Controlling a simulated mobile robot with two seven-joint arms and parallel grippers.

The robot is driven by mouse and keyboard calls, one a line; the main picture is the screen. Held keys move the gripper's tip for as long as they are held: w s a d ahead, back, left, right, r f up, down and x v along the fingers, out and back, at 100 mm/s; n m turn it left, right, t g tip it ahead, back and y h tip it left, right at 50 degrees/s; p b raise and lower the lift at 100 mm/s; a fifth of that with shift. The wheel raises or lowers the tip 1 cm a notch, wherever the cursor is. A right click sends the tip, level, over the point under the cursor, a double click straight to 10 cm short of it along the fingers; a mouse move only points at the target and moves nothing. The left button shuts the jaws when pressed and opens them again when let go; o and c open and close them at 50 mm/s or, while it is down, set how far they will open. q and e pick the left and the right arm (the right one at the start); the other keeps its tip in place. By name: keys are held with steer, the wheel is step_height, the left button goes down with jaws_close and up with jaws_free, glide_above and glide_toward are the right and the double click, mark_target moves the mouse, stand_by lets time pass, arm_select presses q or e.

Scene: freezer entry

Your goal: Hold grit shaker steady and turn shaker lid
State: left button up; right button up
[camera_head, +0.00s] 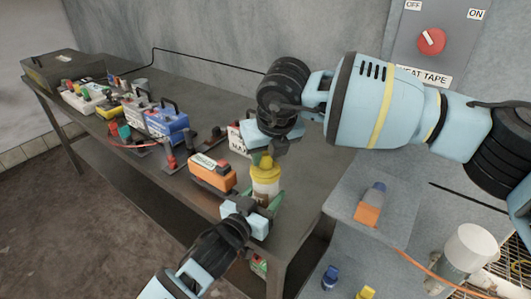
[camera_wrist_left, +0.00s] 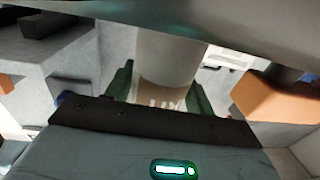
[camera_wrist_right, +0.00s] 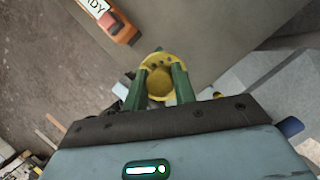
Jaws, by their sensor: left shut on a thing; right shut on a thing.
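The grit shaker (camera_head: 265,184) stands upright near the front right corner of the bench, a pale translucent body with a yellow lid (camera_head: 263,161). My left gripper (camera_head: 262,203) is shut on the lower part of the shaker body from the front; its green fingers flank the pale body (camera_wrist_left: 170,65) in the left wrist view. My right gripper (camera_head: 268,153) comes from above and is shut on the yellow lid. In the right wrist view its green fingers sit on both sides of the lid (camera_wrist_right: 159,77), whose top shows small dark holes.
An orange box (camera_head: 212,173) stands just left of the shaker, and a white labelled box (camera_head: 236,140) is behind. Several tools and a blue case (camera_head: 166,122) fill the bench further left. The HEAT TAPE switch panel (camera_head: 432,42) is on the wall.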

steer(key=m+h, duration=0.1)
steer(key=m, duration=0.1)
steer(key=m+h, duration=0.1)
steer(key=m, duration=0.2)
steer(key=shift+m+t, duration=0.3)
steer(key=m+h, duration=0.1)
steer(key=m, duration=0.1)
steer(key=m+h, duration=0.1)
steer(key=m, duration=0.2)
steer(key=shift+m+g, duration=0.3)
steer(key=shift+g, duration=0.1)
steer(key=m+h, duration=0.1)
steer(key=m, duration=0.1)
steer(key=m+g, duration=0.1)
steer(key=m, duration=0.2)
steer(key=shift+h, duration=0.4)
steer(key=m+g, duration=0.1)
steer(key=m, duration=0.2)
steer(key=m+g, duration=0.1)
steer(key=m, duration=0.1)
steer(key=shift+m+g+h, duration=0.3)
steer(key=shift+m, duration=0.1)
steer(key=o, duration=1)
